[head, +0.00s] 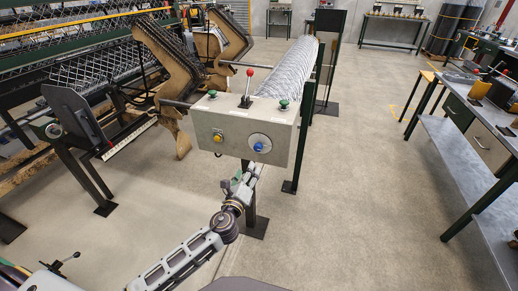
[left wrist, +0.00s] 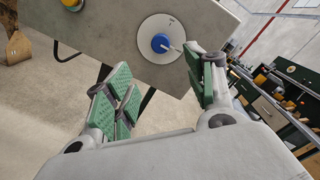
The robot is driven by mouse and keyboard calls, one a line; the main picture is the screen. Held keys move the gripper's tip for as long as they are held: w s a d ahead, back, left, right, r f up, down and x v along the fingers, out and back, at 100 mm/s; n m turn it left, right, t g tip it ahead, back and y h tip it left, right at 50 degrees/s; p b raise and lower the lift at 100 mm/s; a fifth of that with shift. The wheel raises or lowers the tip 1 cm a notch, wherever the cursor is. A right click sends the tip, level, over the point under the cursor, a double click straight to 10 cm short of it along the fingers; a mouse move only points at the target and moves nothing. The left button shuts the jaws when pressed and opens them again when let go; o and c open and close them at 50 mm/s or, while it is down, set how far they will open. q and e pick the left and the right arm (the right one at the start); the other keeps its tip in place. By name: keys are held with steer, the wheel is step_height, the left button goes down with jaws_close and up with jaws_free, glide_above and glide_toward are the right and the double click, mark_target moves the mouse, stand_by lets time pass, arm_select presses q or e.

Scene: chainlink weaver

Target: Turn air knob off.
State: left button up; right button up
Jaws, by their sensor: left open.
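The air knob is a blue knob (head: 259,147) on a round white dial, on the front of a grey control box (head: 228,122). In the left wrist view the blue knob (left wrist: 160,43) sits on the white dial (left wrist: 150,28), with a thin pointer toward the right; the dial's marks are too small to read. My left gripper (head: 249,177) is just below and in front of the dial. In the left wrist view its green-padded fingers (left wrist: 160,66) are spread and empty, with the knob beyond them, apart from the pads. My right gripper is not in view.
The box also carries a yellow button (head: 217,139), a red-ball lever (head: 248,84) and green knobs (head: 283,103) on top. A wire mesh roll (head: 292,68) lies behind it. A workbench (head: 455,150) stands at right; the floor between is clear.

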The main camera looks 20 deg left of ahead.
arm_select(q)
steer(key=shift+s+r, duration=0.1)
steer(key=shift+w, duration=0.25)
glide_toward(257, 150)
steer(key=shift+w, duration=0.8)
steer(key=shift+w+r, duration=0.15)
steer(key=shift+w, duration=3.7)
steer(key=c, duration=1.1)
steer(key=shift+o, duration=0.2)
